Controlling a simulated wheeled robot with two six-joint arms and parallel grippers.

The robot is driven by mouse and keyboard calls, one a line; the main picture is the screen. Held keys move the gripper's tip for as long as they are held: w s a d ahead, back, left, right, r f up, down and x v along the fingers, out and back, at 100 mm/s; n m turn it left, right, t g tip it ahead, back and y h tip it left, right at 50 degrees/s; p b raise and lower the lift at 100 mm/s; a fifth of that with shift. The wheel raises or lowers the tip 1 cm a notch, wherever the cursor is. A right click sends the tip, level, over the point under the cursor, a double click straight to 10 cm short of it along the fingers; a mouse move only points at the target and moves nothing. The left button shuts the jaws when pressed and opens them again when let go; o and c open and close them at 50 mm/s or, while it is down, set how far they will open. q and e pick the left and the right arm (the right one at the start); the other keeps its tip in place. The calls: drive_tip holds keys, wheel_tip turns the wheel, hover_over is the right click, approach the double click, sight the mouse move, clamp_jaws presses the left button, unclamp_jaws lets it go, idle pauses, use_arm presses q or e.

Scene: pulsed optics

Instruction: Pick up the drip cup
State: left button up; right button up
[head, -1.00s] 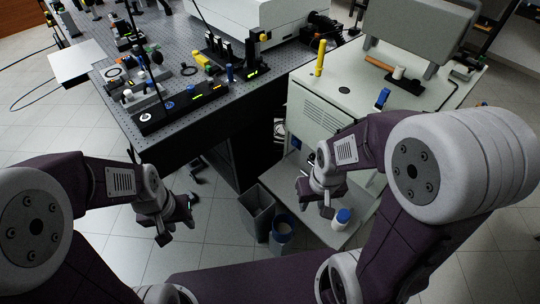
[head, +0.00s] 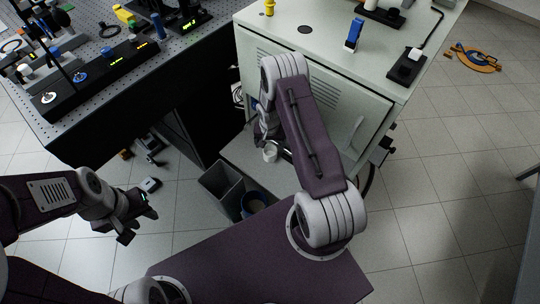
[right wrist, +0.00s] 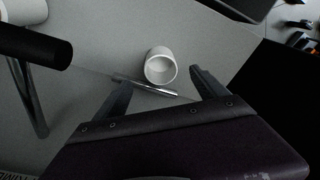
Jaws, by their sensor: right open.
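The drip cup, a small white cup (right wrist: 160,66), stands on a pale grey surface in the right wrist view, with its open mouth visible. In the head view a small white cup (head: 270,153) shows low beside the cabinet, partly behind my right arm. My right gripper (right wrist: 162,79) is open, with its fingers apart on either side of the cup's near side; I cannot tell whether they touch it. In the head view my right gripper is mostly hidden by its arm. My left gripper (head: 137,217) is open and empty over the floor at the left.
A thin metal bar (right wrist: 145,87) lies near the cup. A black cylinder (right wrist: 35,46) and a metal rod (right wrist: 28,98) are at the left. A grey bin (head: 221,186) and a blue-rimmed bin (head: 254,202) stand near the pale cabinet (head: 350,75). The optics table (head: 90,140) is at left.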

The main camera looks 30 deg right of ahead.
sight(270, 150)
wheel_tip(270, 150, down, 3)
drive_tip(key=shift+w+d+r, duration=0.1)
drive_tip(key=shift+w+r, duration=0.05)
drive_tip(key=f, duration=0.1)
drive_tip(key=f+b, duration=0.1)
drive_tip(key=f, duration=0.1)
drive_tip(key=w+f, duration=0.1)
drive_tip(key=f, duration=0.1)
drive_tip(key=shift+d+b, duration=0.25)
drive_tip(key=shift+b, duration=0.05)
drive_tip(key=shift+s, duration=0.1)
drive_tip(key=c, duration=1.5)
